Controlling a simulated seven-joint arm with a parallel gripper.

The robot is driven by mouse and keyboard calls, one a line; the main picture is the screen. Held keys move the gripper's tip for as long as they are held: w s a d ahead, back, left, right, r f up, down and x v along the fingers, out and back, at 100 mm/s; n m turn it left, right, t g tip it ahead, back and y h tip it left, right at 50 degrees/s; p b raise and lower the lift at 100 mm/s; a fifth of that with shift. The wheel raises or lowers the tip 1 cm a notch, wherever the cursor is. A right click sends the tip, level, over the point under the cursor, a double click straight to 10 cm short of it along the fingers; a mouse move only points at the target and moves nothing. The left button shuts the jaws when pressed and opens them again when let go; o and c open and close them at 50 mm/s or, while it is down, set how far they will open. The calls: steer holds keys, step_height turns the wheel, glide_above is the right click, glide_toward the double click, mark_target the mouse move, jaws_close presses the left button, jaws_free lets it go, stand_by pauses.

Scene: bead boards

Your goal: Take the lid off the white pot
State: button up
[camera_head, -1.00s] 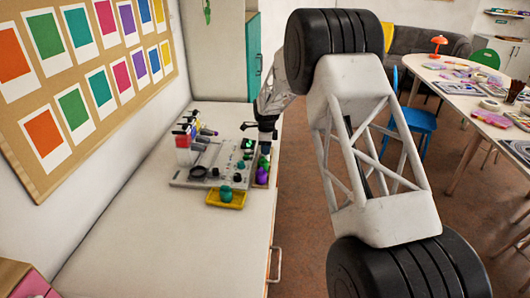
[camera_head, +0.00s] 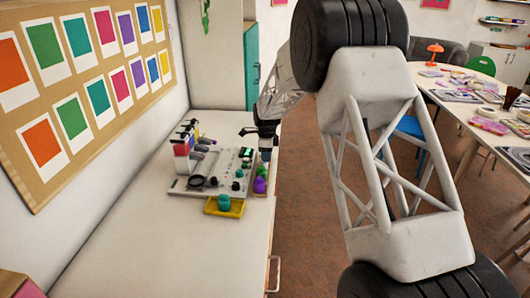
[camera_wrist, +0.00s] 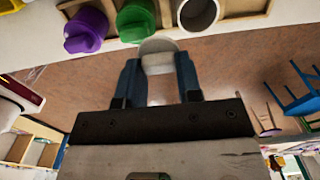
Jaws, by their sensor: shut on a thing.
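My gripper (camera_wrist: 158,85) is shut on a pale round lid (camera_wrist: 158,58), held between its two dark fingers. In the wrist view the white pot (camera_wrist: 198,14) stands uncovered in a wooden rack, its dark inside showing. The lid is apart from the pot's mouth. In the head view my gripper (camera_head: 265,145) is over the right end of the bead board, by the counter's edge; the white pot cannot be made out there.
A green pot (camera_wrist: 136,20) and a purple pot (camera_wrist: 86,30), both lidded, share the rack (camera_wrist: 240,28). The bead board (camera_head: 180,187) and a yellow tray (camera_head: 224,208) lie left of it. The front counter (camera_head: 150,250) is clear. Floor lies beyond the counter's right edge.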

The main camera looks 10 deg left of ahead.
steer(key=s+d+r, duration=0.1)
steer(key=s+d, duration=0.2)
steer(key=s, duration=0.7)
steer(key=shift+s, duration=0.4)
steer(key=shift+d, duration=0.1)
stand_by(0.4)
